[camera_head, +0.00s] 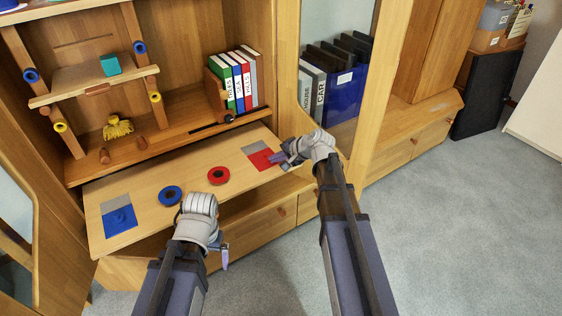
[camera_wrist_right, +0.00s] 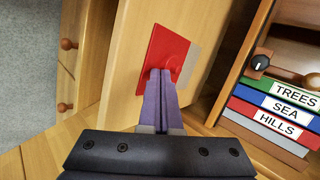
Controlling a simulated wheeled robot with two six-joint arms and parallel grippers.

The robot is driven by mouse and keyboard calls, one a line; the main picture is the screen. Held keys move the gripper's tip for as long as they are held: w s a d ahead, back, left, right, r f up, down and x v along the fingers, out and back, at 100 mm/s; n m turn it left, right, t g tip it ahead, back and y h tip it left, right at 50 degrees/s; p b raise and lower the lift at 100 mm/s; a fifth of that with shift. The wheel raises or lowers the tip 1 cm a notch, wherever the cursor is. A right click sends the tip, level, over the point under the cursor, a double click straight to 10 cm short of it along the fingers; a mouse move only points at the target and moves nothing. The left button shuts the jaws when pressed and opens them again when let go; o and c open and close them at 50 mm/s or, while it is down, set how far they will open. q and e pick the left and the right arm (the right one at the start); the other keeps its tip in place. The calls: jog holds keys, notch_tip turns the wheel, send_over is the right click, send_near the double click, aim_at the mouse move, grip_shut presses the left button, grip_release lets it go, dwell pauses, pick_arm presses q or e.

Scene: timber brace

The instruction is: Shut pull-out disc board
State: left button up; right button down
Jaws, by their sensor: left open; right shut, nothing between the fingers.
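The pull-out disc board (camera_head: 140,189) is a pale wooden shelf that sticks out from the cabinet in the head view. It bears a blue square (camera_head: 120,221) at the left, a blue ring (camera_head: 170,195), a red ring (camera_head: 219,175) and a red square (camera_head: 263,160) at the right. My right gripper (camera_head: 278,158) is shut and empty, its tips over the red square. The right wrist view shows the shut fingers (camera_wrist_right: 162,85) beside a small red knob on that square; I cannot tell if they touch. My left gripper (camera_head: 225,259) is open, pointing down before the board's front edge.
Below the board are drawers with round knobs (camera_head: 281,213). A glass-fronted panel (camera_head: 345,80) stands right. Carpet (camera_head: 440,220) is clear at right.

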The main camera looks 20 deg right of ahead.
jog(key=shift+w, duration=0.15)
send_near(244, 134)
jog(key=x, duration=0.5)
jog(key=shift+w, duration=0.15)
dwell(0.7)
